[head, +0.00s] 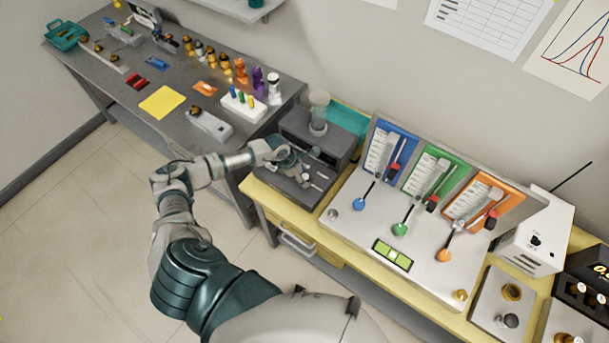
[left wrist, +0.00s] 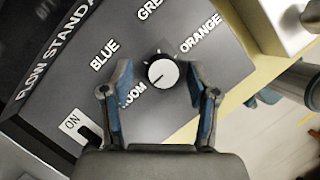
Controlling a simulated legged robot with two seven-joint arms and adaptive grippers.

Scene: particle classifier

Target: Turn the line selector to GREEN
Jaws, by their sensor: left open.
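The line selector is a round black knob with a white cap (left wrist: 163,74) on the dark panel of the flow stand (left wrist: 225,60). Labels BLUE, GRE (cut off by the frame's top), ORANGE and a partly hidden one ending in "OOM" surround it. A small dark mark on the cap seems to point down-left, toward the "OOM" label. My left gripper (left wrist: 158,72) is open, with one blue-padded finger on each side of the knob and gaps between. In the head view my left gripper (head: 288,158) is over the flow stand (head: 325,140) and hides the knob.
An ON switch (left wrist: 88,132) sits at the panel's lower left. A clear cylinder (head: 319,108) stands on the flow stand. To its right is a board with blue, green and orange panels (head: 437,170). A dark bench (head: 190,90) with small items is at left.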

